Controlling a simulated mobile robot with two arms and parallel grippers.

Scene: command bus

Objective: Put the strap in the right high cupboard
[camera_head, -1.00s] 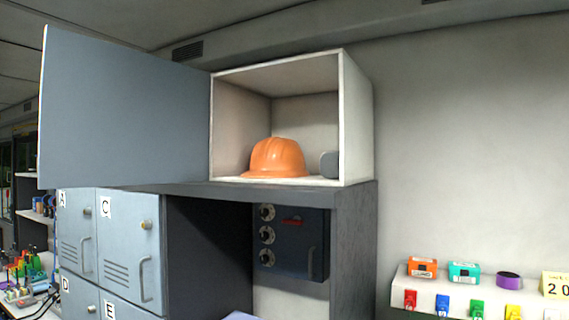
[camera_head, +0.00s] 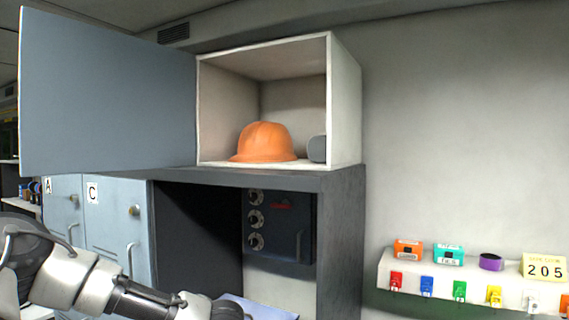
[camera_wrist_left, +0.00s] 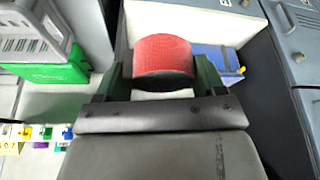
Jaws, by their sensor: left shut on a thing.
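A red rolled strap (camera_wrist_left: 162,55) shows in the left wrist view. My left gripper (camera_wrist_left: 160,82) is shut on it, with one dark finger on each side. In the head view my left arm enters at the lower left, below the cupboard, and the strap is out of sight there. The high cupboard (camera_head: 346,105) is open, with its grey door (camera_head: 105,95) swung out to the left. An orange hard hat (camera_head: 264,143) and a small grey object (camera_head: 317,148) stand inside it. My right gripper is not in view.
Grey lockers (camera_head: 110,225) stand at the lower left. A dark panel with dials (camera_head: 280,225) is under the cupboard. A white shelf (camera_head: 385,268) at the right carries small boxes and a purple roll (camera_head: 491,262). The cupboard's left front floor looks clear.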

